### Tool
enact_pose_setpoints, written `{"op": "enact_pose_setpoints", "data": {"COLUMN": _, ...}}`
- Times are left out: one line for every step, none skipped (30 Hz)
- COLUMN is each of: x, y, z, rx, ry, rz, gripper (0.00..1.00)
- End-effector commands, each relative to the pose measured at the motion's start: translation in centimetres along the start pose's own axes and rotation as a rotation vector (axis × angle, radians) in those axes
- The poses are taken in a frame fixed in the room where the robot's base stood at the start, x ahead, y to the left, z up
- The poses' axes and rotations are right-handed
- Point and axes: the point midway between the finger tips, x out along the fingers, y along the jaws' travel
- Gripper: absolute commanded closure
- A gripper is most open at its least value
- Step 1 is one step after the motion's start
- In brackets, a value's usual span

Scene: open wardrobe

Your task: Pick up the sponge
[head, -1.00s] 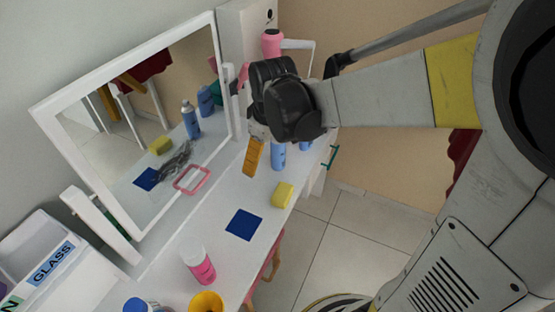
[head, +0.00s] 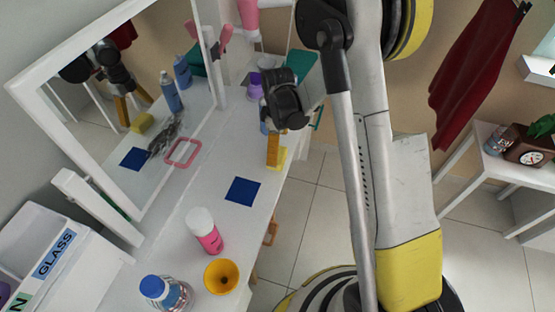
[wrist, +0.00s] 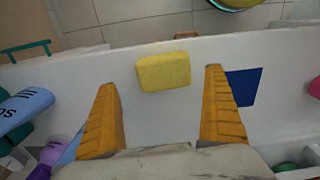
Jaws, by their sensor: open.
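The yellow sponge (wrist: 163,71) lies on the white table top, near its edge, in the wrist view. It sits between the lines of my two orange fingers, just beyond their tips. My gripper (wrist: 160,85) is open and empty, with a finger on each side. In the head view the sponge (head: 281,154) is partly hidden behind a finger of my gripper (head: 273,160). The height gap between fingertips and sponge is hard to tell.
A blue square (head: 243,190) lies on the table top (head: 225,215) close to the sponge. A blue bottle (wrist: 24,108) stands left in the wrist view. A pink bottle (head: 206,232), an orange cup (head: 221,277) and a framed mirror (head: 140,120) are also there.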

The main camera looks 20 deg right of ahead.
Motion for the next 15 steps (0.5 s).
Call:
{"op": "enact_pose_setpoints", "data": {"x": 0.5, "y": -0.1, "z": 0.0, "rx": 0.000, "ry": 0.000, "rz": 0.000, "gripper": 0.00}}
{"op": "enact_pose_setpoints", "data": {"x": 0.7, "y": -0.1, "z": 0.0, "rx": 0.000, "ry": 0.000, "rz": 0.000, "gripper": 0.00}}
{"op": "enact_pose_setpoints", "data": {"x": 1.2, "y": -0.2, "z": 0.0, "rx": 0.000, "ry": 0.000, "rz": 0.000, "gripper": 0.00}}
{"op": "enact_pose_setpoints", "data": {"x": 1.7, "y": -0.3, "z": 0.0, "rx": 0.000, "ry": 0.000, "rz": 0.000, "gripper": 0.00}}
{"op": "enact_pose_setpoints", "data": {"x": 2.2, "y": -0.4, "z": -0.1, "rx": 0.000, "ry": 0.000, "rz": 0.000, "gripper": 0.00}}
{"op": "enact_pose_setpoints", "data": {"x": 2.9, "y": -0.5, "z": -0.1, "rx": 0.000, "ry": 0.000, "rz": 0.000, "gripper": 0.00}}
{"op": "enact_pose_setpoints", "data": {"x": 3.4, "y": -0.6, "z": -0.1, "rx": 0.000, "ry": 0.000, "rz": 0.000, "gripper": 0.00}}
{"op": "enact_pose_setpoints", "data": {"x": 3.9, "y": -0.6, "z": -0.1, "rx": 0.000, "ry": 0.000, "rz": 0.000, "gripper": 0.00}}
{"op": "enact_pose_setpoints", "data": {"x": 4.5, "y": -0.6, "z": -0.1, "rx": 0.000, "ry": 0.000, "rz": 0.000, "gripper": 0.00}}
{"op": "enact_pose_setpoints", "data": {"x": 4.8, "y": -0.6, "z": -0.1, "rx": 0.001, "ry": 0.000, "rz": 0.000, "gripper": 0.00}}
{"op": "enact_pose_setpoints", "data": {"x": 5.0, "y": -0.6, "z": -0.1, "rx": 0.001, "ry": 0.000, "rz": 0.000, "gripper": 0.00}}
{"op": "enact_pose_setpoints", "data": {"x": 5.1, "y": -0.6, "z": -0.1, "rx": 0.001, "ry": 0.000, "rz": 0.000, "gripper": 0.00}}
{"op": "enact_pose_setpoints", "data": {"x": 5.2, "y": -0.6, "z": -0.1, "rx": 0.001, "ry": 0.000, "rz": 0.000, "gripper": 0.00}}
{"op": "enact_pose_setpoints", "data": {"x": 5.1, "y": -0.6, "z": -0.1, "rx": 0.001, "ry": 0.000, "rz": 0.000, "gripper": 0.00}}
{"op": "enact_pose_setpoints", "data": {"x": 5.0, "y": -0.6, "z": -0.1, "rx": 0.001, "ry": 0.000, "rz": 0.000, "gripper": 0.00}}
